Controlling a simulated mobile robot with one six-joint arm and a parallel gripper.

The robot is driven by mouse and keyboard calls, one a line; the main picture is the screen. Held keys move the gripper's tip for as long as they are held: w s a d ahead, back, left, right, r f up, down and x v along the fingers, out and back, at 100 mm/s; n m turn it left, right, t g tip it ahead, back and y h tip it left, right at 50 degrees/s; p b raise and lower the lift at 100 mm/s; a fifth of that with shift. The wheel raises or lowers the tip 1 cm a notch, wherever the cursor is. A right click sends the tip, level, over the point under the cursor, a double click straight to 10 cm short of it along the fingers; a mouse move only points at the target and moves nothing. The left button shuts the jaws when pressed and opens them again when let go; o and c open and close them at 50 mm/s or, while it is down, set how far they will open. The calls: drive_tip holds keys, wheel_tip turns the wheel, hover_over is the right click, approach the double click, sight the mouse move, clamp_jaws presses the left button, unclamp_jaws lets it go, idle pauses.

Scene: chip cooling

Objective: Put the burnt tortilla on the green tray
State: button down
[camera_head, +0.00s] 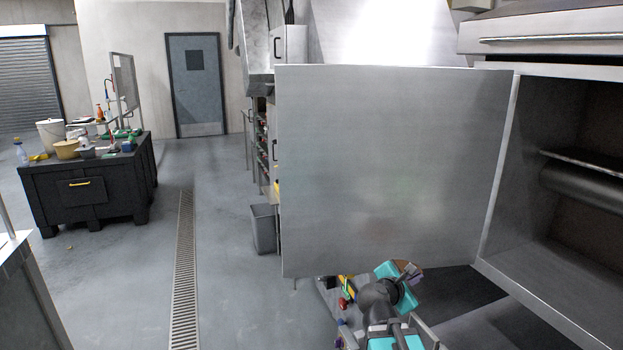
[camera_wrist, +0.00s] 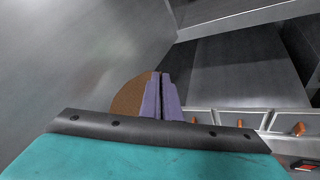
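My gripper (camera_wrist: 161,76) has two purple fingers close together, with a thin slit between them. A brown, round-edged tortilla (camera_wrist: 130,97) shows at the left of the fingers, pinched edge-on, with its other part hidden. In the head view my gripper (camera_head: 411,271) is low at the bottom, in front of the open cabinet, and a bit of the brown tortilla (camera_head: 403,263) shows beside the purple fingertips. A small green flat thing (camera_head: 122,133) lies on the dark bench at far left; I cannot tell whether it is the green tray.
A large grey door panel (camera_head: 390,160) stands open close to my arm. The open cabinet (camera_head: 560,262) with a shelf is at the right. The dark bench (camera_head: 80,195) at left holds several containers. A grey bin (camera_head: 264,228) stands on the floor; the left floor is clear.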

drive_tip(key=w+a+r+n+t+y, duration=0.1)
drive_tip(key=a, duration=0.2)
drive_tip(key=w+a+r+n+t+y, duration=0.1)
drive_tip(key=w+a+r+n+y, duration=0.1)
drive_tip(key=a, duration=0.1)
drive_tip(key=w+a+r+n+t+y, duration=0.1)
drive_tip(key=a+y, duration=0.1)
drive_tip(key=a, duration=0.1)
drive_tip(key=shift+w+r+n, duration=0.25)
drive_tip(key=shift+r+n, duration=0.05)
drive_tip(key=shift+n, duration=0.1)
drive_tip(key=w+a+r+n+t+y, duration=0.1)
drive_tip(key=w+a+r+n+y, duration=0.1)
drive_tip(key=a+r+n+y, duration=0.1)
drive_tip(key=shift+a+r+n+y, duration=0.3)
drive_tip(key=shift+r+y, duration=0.5)
drive_tip(key=shift+r, duration=0.5)
drive_tip(key=shift+d, duration=0.1)
drive_tip(key=d, duration=0.7)
